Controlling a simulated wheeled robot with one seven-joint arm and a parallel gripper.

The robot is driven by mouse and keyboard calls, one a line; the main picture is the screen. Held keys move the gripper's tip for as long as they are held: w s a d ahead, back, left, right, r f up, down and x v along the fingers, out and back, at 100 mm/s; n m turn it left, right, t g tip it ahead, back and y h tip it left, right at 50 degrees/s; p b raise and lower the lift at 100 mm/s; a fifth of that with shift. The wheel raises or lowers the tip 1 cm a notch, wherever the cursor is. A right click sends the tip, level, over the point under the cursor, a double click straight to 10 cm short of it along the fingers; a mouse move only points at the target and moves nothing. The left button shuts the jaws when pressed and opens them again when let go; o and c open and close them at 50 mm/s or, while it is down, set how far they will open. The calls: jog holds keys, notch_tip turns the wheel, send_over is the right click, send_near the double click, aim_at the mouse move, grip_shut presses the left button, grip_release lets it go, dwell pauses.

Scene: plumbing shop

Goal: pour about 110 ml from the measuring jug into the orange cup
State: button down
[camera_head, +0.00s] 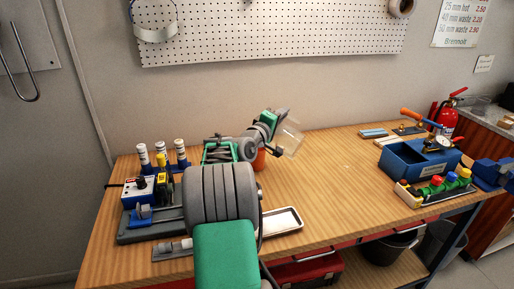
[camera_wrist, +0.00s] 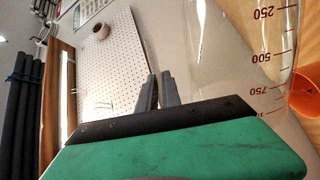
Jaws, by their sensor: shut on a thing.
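The clear measuring jug (camera_head: 291,140) is in the head view, tilted above the workbench. My gripper (camera_head: 279,121) is shut on it. In the wrist view the jug's see-through wall with red-brown graduation marks (camera_wrist: 262,58) fills the right side, and my gripper's fingers (camera_wrist: 158,90) show beside it. The orange cup (camera_head: 259,161) stands on the bench below and to the left of the jug, partly hidden by my arm. Part of the cup (camera_wrist: 306,97) also shows at the right edge of the wrist view. I cannot make out the liquid level in the jug or cup.
A shallow white tray (camera_head: 284,221) lies on the wooden bench (camera_head: 330,190) at the front. A blue pump box (camera_head: 408,163) and coloured valves (camera_head: 437,188) stand at the right. Bottles (camera_head: 161,151) and a device stand at the left. The bench's middle right is clear.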

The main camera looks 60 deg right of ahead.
aim_at(297, 134)
jog(key=shift+w+r, duration=0.15)
jog(key=shift+w, duration=0.1)
jog(key=s+f+m+b, duration=0.1)
jog(key=s+f+b, duration=0.1)
jog(key=b, duration=0.1)
jog(key=s+f+m+b, duration=0.1)
jog(key=s+f+b, duration=0.1)
jog(key=s+b, duration=0.1)
jog(key=shift+f+m+b, duration=0.1)
jog(key=shift+m+b, duration=0.3)
jog(key=shift+b, duration=0.1)
jog(key=shift+a+r, duration=0.1)
jog(key=shift+r, duration=0.25)
jog(key=shift+w+m, duration=0.1)
jog(key=shift+m, duration=0.2)
jog(key=s+f+m+b, duration=0.1)
jog(key=b, duration=0.1)
jog(key=shift+s+f+b, duration=0.25)
jog(key=shift+b, duration=0.1)
jog(key=shift+s+r+m, duration=0.1)
jog(key=shift+r+m, duration=0.15)
jog(key=shift+m, duration=0.05)
